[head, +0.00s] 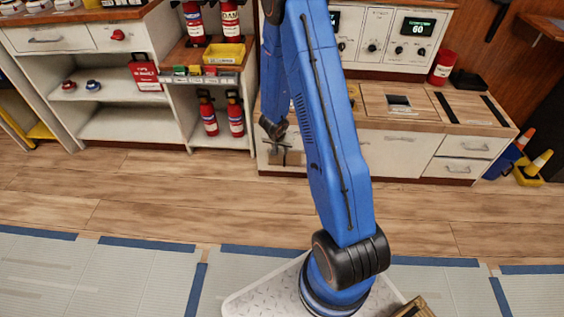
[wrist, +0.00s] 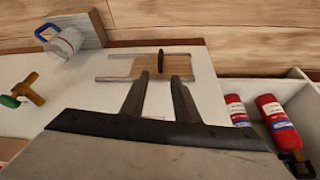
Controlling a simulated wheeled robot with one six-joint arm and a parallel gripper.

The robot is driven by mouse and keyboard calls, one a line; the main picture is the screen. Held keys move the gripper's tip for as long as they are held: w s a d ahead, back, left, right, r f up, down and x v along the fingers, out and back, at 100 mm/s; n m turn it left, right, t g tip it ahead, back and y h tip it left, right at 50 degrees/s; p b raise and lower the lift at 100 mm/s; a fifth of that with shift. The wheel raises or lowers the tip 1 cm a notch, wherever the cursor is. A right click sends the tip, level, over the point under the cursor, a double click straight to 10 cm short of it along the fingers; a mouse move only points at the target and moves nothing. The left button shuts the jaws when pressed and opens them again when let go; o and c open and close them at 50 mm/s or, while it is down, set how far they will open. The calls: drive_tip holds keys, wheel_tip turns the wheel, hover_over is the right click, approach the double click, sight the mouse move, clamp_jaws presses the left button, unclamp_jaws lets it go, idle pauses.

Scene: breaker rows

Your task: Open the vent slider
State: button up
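The vent slider (wrist: 176,66) is a small wooden plate on pale metal rails with an upright dark knob, on a white cabinet face in the wrist view. In the head view it shows low on the cabinet front (head: 290,158), partly hidden by my arm. My gripper (wrist: 158,82) is open and empty, with its two dark fingers apart and pointing toward the slider. The knob appears just beyond the fingertips, roughly in line with the gap between them. I see no contact. In the head view my gripper (head: 273,128) is small and dark above the slider.
In the wrist view, a brass valve with a green end (wrist: 27,91) and a grey cylinder with a blue handle (wrist: 65,42) are at left. Red extinguishers (wrist: 277,120) stand in a compartment at right. The wooden floor (head: 120,190) before the cabinets is clear.

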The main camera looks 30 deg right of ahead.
drive_tip(key=x, duration=1.5)
drive_tip(key=shift+w+f, duration=0.1)
drive_tip(key=shift+f, duration=0.3)
drive_tip(key=shift+c, duration=0.3)
drive_tip(key=shift+d, duration=0.1)
clamp_jaws()
